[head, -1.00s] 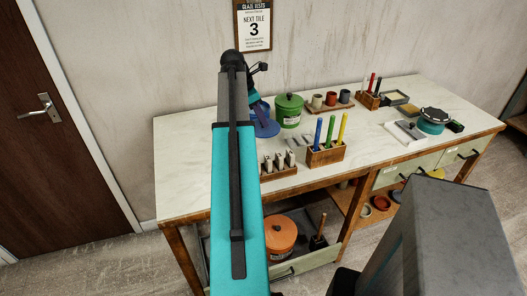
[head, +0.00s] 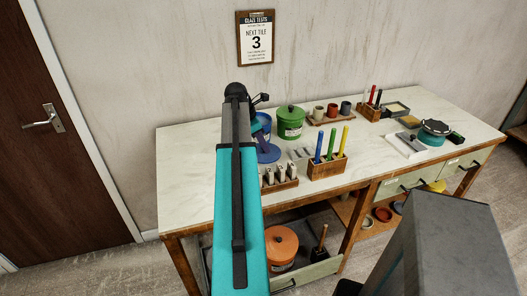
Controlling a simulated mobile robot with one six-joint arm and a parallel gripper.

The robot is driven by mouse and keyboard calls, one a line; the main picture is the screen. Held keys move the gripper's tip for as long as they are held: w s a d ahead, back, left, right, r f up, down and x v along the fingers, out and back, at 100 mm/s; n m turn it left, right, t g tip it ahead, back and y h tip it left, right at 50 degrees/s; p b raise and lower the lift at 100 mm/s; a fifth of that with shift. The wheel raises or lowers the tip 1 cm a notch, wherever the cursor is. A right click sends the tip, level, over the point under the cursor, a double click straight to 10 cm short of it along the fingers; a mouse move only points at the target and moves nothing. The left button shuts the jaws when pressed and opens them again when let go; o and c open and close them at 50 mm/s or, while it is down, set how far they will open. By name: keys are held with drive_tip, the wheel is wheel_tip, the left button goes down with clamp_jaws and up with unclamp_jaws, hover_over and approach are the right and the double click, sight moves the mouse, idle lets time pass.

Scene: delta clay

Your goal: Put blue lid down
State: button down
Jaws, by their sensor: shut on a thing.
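The blue lid (head: 269,154) is a flat blue disc in the head view, in front of the blue pot and just right of my arm. My gripper (head: 263,141) is mostly hidden behind my arm; it points down at the lid and is shut on it. I cannot tell whether the lid touches the white tabletop (head: 190,165). The blue pot (head: 264,122) stands behind, partly covered by my arm, and appears open at the top.
A green lidded pot (head: 290,122) stands right of the blue pot. A wooden block with pens (head: 327,166) and a rack of pale pieces (head: 279,179) stand at the front edge. The tabletop left of my arm is clear.

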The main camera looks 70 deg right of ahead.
sight(263, 153)
idle(0.3)
drive_tip(key=shift+f+p, duration=0.35)
drive_tip(key=shift+f, duration=1.5)
drive_tip(key=shift+f, duration=0.1)
drive_tip(key=c, duration=1.6)
unclamp_jaws()
drive_tip(key=shift+o, duration=0.2)
drive_tip(key=b+v, duration=0.1)
drive_tip(key=v, duration=1.1)
drive_tip(key=shift+b, duration=0.4)
